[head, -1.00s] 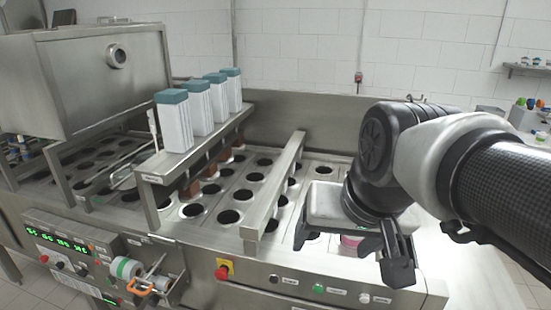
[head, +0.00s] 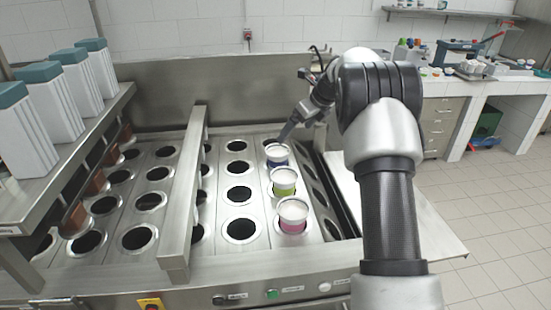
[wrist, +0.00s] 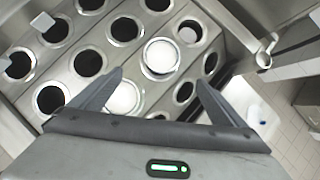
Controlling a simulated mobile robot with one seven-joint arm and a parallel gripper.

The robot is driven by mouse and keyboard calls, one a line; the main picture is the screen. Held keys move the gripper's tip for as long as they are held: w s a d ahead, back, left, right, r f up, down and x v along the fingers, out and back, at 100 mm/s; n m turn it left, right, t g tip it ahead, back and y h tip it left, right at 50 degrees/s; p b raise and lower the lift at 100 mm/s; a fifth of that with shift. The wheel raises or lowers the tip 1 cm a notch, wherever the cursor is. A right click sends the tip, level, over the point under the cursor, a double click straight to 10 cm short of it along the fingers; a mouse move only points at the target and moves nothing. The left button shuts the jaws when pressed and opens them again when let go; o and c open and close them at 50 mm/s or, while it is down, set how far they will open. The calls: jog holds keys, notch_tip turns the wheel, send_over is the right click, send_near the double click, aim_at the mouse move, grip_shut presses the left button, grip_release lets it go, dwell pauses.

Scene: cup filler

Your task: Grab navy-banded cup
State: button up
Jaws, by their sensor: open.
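The navy-banded cup (head: 277,156) is white with a dark blue band. It stands upright in a hole at the far end of a row of three cups in the head view. My gripper (head: 285,136) is just behind it and slightly right, with fingers pointing down toward the cup. In the wrist view my gripper (wrist: 158,80) is open, its two fingers spread above the holes. White cup tops show around the fingers there, one partly behind the left finger. Their bands are hidden, so I cannot tell which is the navy one. No cup appears held.
A green-banded cup (head: 284,182) and a pink-banded cup (head: 293,214) stand nearer in the same row. Several empty holes lie to the left, with a raised metal rail (head: 186,190) between them. A side counter (head: 500,82) stands at the back right.

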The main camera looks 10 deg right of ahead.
aim_at(280, 151)
jog(key=p+x, duration=0.1)
jog(key=x, duration=1.7)
jog(key=shift+w+d+f, duration=0.1)
jog(key=shift+w, duration=0.15)
jog(key=c, duration=1.4)
